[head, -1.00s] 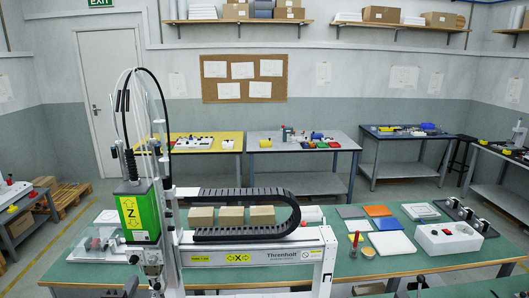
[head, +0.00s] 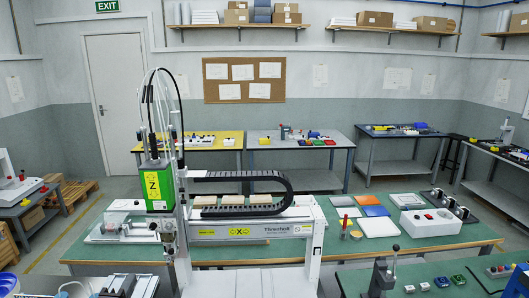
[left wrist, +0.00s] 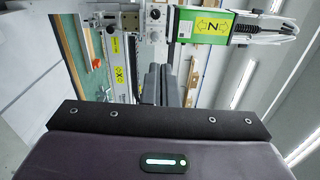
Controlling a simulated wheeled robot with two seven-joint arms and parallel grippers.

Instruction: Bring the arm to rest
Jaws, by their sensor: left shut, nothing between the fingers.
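My left gripper (left wrist: 156,72) shows in the left wrist view as two dark grey fingers beyond the black plate. They are closed together with nothing between them. The gantry's green Z unit (left wrist: 215,25) lies sideways beyond the fingertips, apart from them. In the head view the gantry screwdriver's green Z unit (head: 158,188) stands at the left end of the white gantry beam (head: 250,230). I cannot clearly make out the left gripper in the head view's crowded lower left. My right gripper is in neither view.
The green bench (head: 420,243) behind the gantry holds coloured plates (head: 371,210) and a white control box (head: 425,222). A toggle clamp (head: 383,272) and small buttons stand on the near bench at lower right. Pallets (head: 75,193) lie at left. Open floor (head: 405,186) shows behind.

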